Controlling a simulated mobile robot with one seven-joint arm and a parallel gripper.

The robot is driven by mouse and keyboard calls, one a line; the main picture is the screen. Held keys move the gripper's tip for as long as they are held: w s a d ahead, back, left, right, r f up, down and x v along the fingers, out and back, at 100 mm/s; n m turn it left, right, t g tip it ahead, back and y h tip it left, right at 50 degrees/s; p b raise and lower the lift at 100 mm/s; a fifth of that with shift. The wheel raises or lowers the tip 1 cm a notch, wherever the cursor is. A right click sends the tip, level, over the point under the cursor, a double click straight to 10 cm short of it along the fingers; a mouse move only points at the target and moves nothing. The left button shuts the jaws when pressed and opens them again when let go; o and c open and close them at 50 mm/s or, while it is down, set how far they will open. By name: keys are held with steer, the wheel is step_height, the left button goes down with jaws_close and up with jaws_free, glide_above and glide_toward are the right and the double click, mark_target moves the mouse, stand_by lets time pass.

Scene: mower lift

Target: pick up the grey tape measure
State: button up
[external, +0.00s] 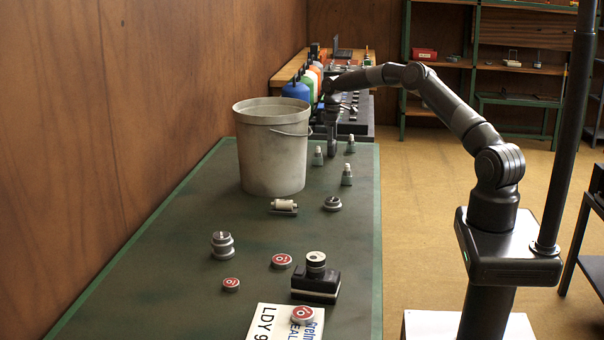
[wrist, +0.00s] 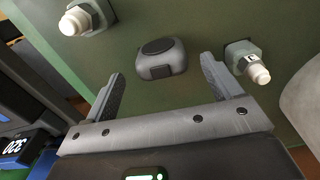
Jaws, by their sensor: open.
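The grey tape measure (wrist: 160,58) lies on the green bench top in the wrist view. It is a small rounded block with a darker oval on top. My gripper (wrist: 162,72) is open, with one finger to each side of the line to the tape measure. The tape measure is just past the fingertips, and nothing is held. In the external view my gripper (external: 332,146) points down low over the far part of the bench, to the right of the bucket. I cannot make out the tape measure there.
A large pale bucket (external: 272,155) stands close beside my gripper. Small grey pieces with white tops (wrist: 250,70) (wrist: 78,22) flank the tape measure. Nearer on the bench (external: 160,270) are red-topped discs (external: 282,261), a black block (external: 316,283) and a printed plate (external: 275,322).

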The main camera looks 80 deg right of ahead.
mark_target(332, 148)
step_height(332, 148, down, 5)
steer(key=shift+a+r, duration=0.1)
steer(key=shift+c, duration=0.4)
steer(key=shift+r, duration=0.1)
steer(key=c, duration=1.2)
steer(key=shift+o, duration=0.2)
